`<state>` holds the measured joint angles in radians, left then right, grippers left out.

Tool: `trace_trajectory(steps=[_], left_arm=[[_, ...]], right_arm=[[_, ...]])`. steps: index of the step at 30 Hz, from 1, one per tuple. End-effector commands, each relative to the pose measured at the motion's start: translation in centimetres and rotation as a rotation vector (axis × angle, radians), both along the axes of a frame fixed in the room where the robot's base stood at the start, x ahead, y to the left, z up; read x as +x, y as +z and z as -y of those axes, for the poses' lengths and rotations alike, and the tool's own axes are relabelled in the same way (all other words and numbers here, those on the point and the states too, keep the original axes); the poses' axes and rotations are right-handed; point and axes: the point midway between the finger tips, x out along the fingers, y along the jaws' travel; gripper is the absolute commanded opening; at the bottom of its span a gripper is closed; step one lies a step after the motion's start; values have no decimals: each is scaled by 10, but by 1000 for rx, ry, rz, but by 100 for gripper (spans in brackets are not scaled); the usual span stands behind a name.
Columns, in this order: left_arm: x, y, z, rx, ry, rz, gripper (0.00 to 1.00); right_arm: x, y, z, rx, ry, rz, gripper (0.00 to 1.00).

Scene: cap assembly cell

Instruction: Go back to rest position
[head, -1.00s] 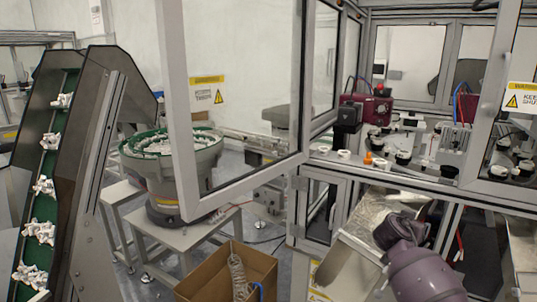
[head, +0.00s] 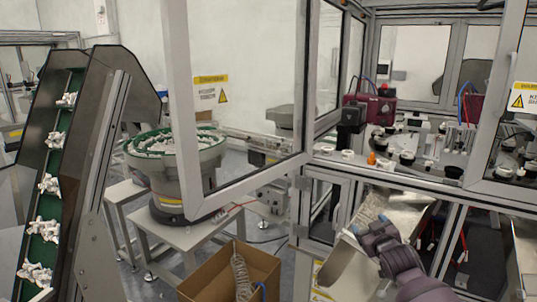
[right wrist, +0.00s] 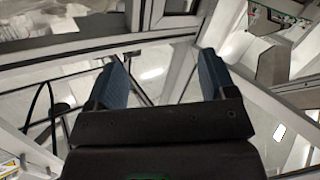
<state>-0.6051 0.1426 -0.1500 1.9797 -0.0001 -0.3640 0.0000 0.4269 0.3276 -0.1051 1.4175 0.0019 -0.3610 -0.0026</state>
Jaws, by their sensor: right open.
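My right gripper (head: 368,222) is in the lower right of the head view, in front of the metal chute below the machine's work deck. In the right wrist view its two blue-grey fingers (right wrist: 163,80) stand wide apart with nothing between them. Past the fingers are frame bars and a pale floor. My left gripper is in neither view.
An open glazed door (head: 235,200) stands left of the right arm. A cardboard box (head: 200,280) with a coiled hose is below it. The machine deck (head: 400,172) carries several small parts. The metal chute (head: 345,265) lies close to the right gripper. A bowl feeder (head: 175,170) stands further left.

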Motion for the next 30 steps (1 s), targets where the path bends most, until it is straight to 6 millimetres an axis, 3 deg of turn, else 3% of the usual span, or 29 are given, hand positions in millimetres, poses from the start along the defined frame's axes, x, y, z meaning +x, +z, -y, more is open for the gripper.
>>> trace_trajectory(steps=[8, 15, 21, 30], left_arm=[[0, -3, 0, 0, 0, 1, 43], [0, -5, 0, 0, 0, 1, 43], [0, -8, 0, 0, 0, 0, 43], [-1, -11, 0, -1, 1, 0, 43]], right_arm=[[-78, -90, -1, 46, -7, -107, 77], [-175, -162, -4, 105, -27, -213, 77], [-259, -204, -7, 155, -58, -297, 77], [-375, -234, -12, 226, -122, -405, 77]])
